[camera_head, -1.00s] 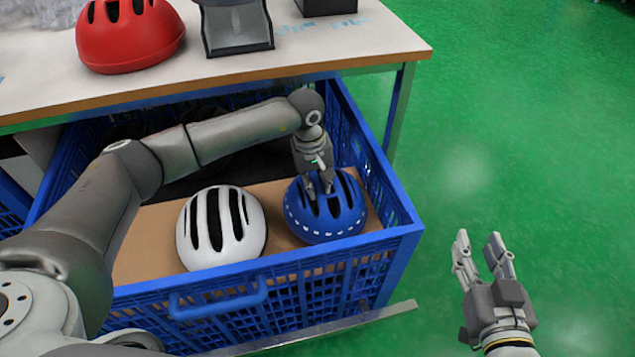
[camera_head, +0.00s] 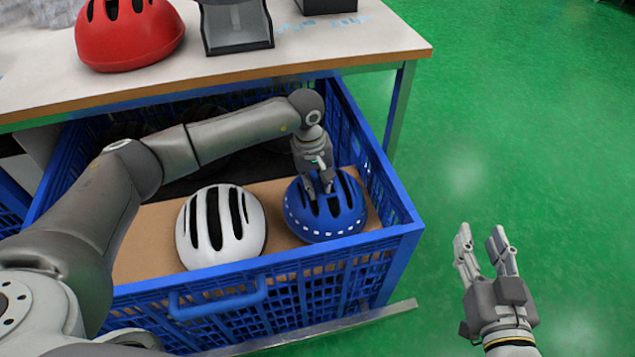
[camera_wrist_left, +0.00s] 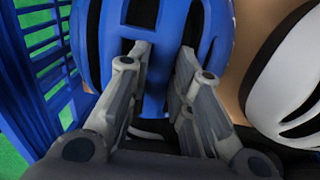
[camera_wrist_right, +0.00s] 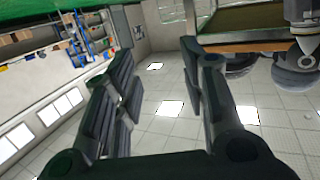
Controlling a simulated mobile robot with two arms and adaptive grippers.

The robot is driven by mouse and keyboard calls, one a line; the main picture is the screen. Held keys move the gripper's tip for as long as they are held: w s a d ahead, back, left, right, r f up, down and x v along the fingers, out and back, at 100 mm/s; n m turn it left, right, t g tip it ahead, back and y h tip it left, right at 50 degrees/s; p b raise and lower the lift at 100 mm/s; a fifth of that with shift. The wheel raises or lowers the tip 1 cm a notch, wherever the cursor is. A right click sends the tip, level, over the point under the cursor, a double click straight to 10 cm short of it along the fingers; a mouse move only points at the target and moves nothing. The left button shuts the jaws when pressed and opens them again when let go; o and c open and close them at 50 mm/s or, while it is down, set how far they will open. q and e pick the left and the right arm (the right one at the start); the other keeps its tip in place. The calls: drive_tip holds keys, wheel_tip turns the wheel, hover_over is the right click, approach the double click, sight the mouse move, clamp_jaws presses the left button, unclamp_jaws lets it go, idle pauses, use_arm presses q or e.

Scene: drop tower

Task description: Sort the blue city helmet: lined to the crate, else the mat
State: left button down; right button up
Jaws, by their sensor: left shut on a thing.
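The blue helmet (camera_head: 338,215) with a row of white marks along its rim sits upright on the brown floor of the blue crate (camera_head: 405,238), at the right end. Its inside faces down and is hidden. My left gripper (camera_head: 320,192) reaches down onto its top and is shut on it at the vent ribs. The left wrist view shows the blue shell (camera_wrist_left: 160,60) between and ahead of the fingers (camera_wrist_left: 155,95). My right gripper (camera_head: 484,240) is open and empty over the green floor. I cannot pick out a mat.
A white helmet (camera_head: 221,228) sits in the crate just left of the blue one. A red helmet (camera_head: 130,35) and a dark-framed stand (camera_head: 236,25) are on the table (camera_head: 330,45) behind. The green floor (camera_head: 520,120) at right is clear.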

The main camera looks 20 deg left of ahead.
drive_tip(key=shift+a+r, duration=0.1)
drive_tip(key=shift+r, duration=0.3)
use_arm(q)
drive_tip(key=shift+f, duration=0.2)
use_arm(e)
drive_tip(key=shift+w+a+r+t, duration=0.1)
drive_tip(key=shift+w+r+t, duration=0.15)
drive_tip(key=shift+r+t, duration=0.4)
drive_tip(key=shift+r, duration=0.3)
use_arm(q)
drive_tip(key=c, duration=1.2)
unclamp_jaws()
use_arm(e)
drive_tip(key=shift+f, duration=0.15)
use_arm(q)
drive_tip(key=shift+f, duration=0.1)
drive_tip(key=c, duration=0.3)
drive_tip(key=shift+c, duration=0.2)
